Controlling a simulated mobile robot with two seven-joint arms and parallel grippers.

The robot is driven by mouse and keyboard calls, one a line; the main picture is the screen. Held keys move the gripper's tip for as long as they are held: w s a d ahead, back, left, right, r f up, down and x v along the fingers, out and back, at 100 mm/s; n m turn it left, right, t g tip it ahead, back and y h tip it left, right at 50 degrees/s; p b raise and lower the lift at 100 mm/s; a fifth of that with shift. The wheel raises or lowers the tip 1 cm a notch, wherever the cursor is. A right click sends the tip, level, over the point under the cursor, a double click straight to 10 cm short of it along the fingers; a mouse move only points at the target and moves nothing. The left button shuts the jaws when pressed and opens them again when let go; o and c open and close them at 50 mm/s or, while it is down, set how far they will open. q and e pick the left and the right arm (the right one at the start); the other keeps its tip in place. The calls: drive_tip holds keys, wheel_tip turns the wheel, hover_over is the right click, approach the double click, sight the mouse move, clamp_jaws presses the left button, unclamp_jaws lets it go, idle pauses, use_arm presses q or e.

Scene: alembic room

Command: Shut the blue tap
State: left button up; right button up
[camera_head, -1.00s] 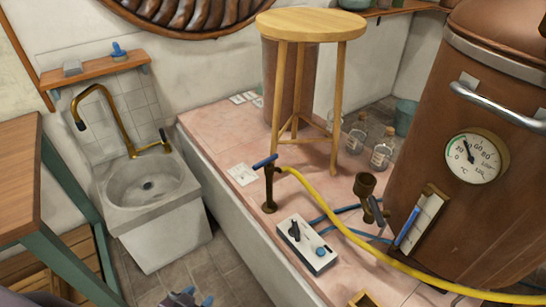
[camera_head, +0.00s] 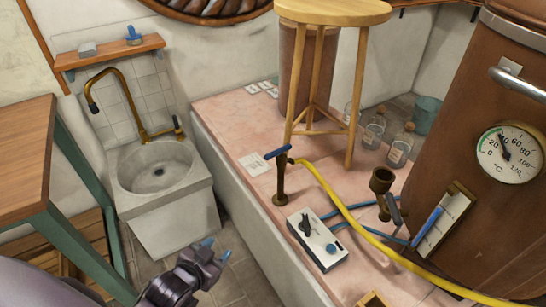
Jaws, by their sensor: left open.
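The blue tap is a dark brass standpipe (camera_head: 280,187) with a blue lever handle (camera_head: 277,152) on top. It stands upright on the pink tiled ledge, and a yellow hose (camera_head: 345,212) runs from its top to the right. The lever slants, its left end lower in the picture than its right end. My left gripper (camera_head: 216,250) is at the bottom of the view, open and empty, with blue fingertips. It is apart from the tap, to the left of and below it in the picture, in front of the ledge. My right gripper is not in view.
A control box (camera_head: 318,239) with a black knob stands near the ledge's edge, right of the tap. A wooden stool (camera_head: 333,12) stands behind. A copper vessel with a dial (camera_head: 510,153) fills the right. A sink (camera_head: 158,175) and wooden table (camera_head: 25,150) are left.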

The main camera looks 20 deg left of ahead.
use_arm(q)
drive_tip(key=w+a+r+m+t+b, duration=0.2)
drive_tip(key=w+a+m, duration=0.15)
drive_tip(key=w, duration=0.25)
drive_tip(key=w+a+r+m+t+b, duration=0.1)
drive_tip(key=w+a+r+m+t, duration=0.1)
drive_tip(key=w+m, duration=0.3)
drive_tip(key=m+g+h+b, duration=0.15)
drive_tip(key=m+h, duration=0.75)
drive_tip(key=m, duration=2.4)
approach(270, 154)
drive_tip(key=shift+t, duration=0.25)
drive_tip(key=x, duration=0.5)
drive_tip(key=f+x, duration=0.1)
drive_tip(key=x, duration=0.2)
drive_tip(key=shift+f+b, duration=0.1)
drive_tip(key=shift+b, duration=0.3)
drive_tip(key=shift+w+d, duration=0.4)
drive_tip(key=shift+w, duration=0.2)
drive_tip(key=shift+w+d, duration=0.1)
drive_tip(key=shift+w, duration=0.1)
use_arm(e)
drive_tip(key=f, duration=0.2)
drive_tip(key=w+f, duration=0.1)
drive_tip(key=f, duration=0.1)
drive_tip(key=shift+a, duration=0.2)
use_arm(q)
drive_tip(key=shift+c, duration=0.3)
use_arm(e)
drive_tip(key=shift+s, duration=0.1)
